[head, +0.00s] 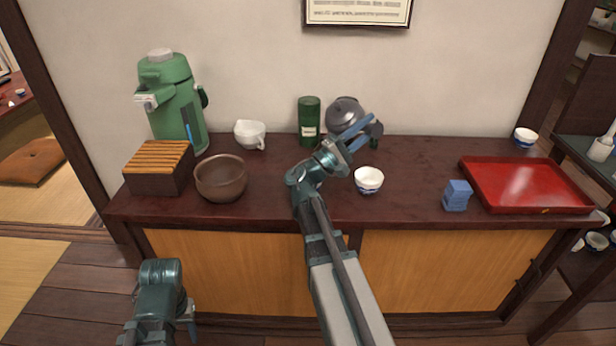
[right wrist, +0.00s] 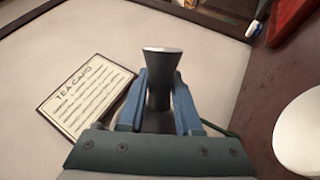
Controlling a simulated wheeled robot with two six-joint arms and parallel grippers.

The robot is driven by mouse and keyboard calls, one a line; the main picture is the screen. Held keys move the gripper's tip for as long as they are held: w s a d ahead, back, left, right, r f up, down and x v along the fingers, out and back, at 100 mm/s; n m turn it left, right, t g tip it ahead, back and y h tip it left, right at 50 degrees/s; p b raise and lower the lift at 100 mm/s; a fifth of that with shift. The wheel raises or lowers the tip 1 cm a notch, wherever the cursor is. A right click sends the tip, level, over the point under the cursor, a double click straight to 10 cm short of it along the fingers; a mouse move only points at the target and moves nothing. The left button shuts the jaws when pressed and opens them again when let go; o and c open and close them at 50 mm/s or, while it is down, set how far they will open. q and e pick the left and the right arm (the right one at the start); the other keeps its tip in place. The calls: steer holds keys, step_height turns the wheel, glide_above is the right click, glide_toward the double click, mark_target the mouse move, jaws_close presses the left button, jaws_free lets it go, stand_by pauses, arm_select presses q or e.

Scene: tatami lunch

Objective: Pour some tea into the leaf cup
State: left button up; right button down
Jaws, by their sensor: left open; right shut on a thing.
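A dark grey teapot (head: 343,113) is at the back of the counter, right of the green tin. My right gripper (head: 358,134) is shut on its side handle; the dark flared handle (right wrist: 160,72) stands between the blue fingers in the right wrist view. I cannot tell whether the teapot is clear of the counter. A white cup with a blue base (head: 369,182) stands upright in front of the gripper, apart from it. Another blue-and-white cup (head: 525,138) is at the back right. No leaf pattern is readable on either. My left gripper (head: 188,310) is open, low in front of the counter.
On the counter (head: 420,160) are a green dispenser (head: 176,105), slatted wooden box (head: 158,168), brown bowl (head: 221,180), white pitcher (head: 249,134), green tin (head: 309,122), blue block (head: 456,196) and red tray (head: 520,180). The counter between white cup and blue block is clear.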

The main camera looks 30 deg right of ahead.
steer(key=shift+r, duration=0.25)
stand_by(0.3)
steer(key=shift+w+d+f+n+y+p, duration=0.3)
steer(key=shift+d+f+y+p, duration=0.3)
steer(key=shift+d+f+y, duration=0.75)
steer(key=shift+w+d+f+n+y+p, duration=0.25)
steer(key=shift+d+f+y+p, duration=0.55)
steer(key=shift+f, duration=1.1)
steer(key=shift+w+d+f+n+y+p, duration=0.2)
steer(key=shift+d+f+n+y+p, duration=0.35)
steer(key=shift+f+y, duration=0.95)
steer(key=shift+d+f, duration=0.1)
